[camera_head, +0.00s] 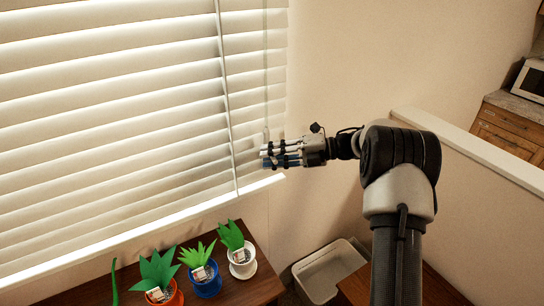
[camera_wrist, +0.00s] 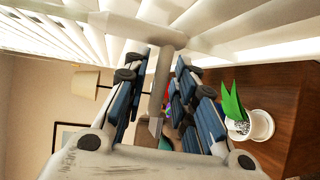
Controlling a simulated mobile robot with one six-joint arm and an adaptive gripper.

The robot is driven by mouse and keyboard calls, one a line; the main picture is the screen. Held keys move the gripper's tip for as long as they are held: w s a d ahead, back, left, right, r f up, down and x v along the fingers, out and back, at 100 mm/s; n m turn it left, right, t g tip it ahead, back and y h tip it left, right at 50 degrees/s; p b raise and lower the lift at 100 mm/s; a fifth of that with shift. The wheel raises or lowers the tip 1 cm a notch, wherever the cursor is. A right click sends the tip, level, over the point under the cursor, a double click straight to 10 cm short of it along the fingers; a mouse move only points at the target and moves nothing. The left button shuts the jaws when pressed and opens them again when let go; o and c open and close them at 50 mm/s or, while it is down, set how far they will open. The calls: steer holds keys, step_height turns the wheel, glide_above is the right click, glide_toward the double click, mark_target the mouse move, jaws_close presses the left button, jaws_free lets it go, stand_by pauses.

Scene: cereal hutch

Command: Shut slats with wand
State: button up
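The window blind (camera_head: 120,110) has pale slats, tilted with gaps showing bright light between them. A long thin wand (camera_head: 227,105) hangs down its right part, its lower end near the sill. My gripper (camera_head: 268,155) is to the right of the wand in the head view, its fingers pointing left toward the blind. In the wrist view my gripper (camera_wrist: 165,100) has its fingers spread apart. A pale bar (camera_wrist: 160,85) shows between them, perhaps the wand. I cannot tell whether it touches the fingers. Slats (camera_wrist: 240,25) run along the top of the wrist view.
A wooden table (camera_head: 215,285) below the blind holds potted plants in orange (camera_head: 165,295), blue (camera_head: 205,284) and white (camera_head: 242,265) pots. A white bin (camera_head: 325,270) stands right of it. A low wall (camera_head: 470,145) runs behind my arm.

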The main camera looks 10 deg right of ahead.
steer(key=shift+o, duration=0.2)
steer(key=v, duration=1.2)
steer(key=shift+r, duration=0.1)
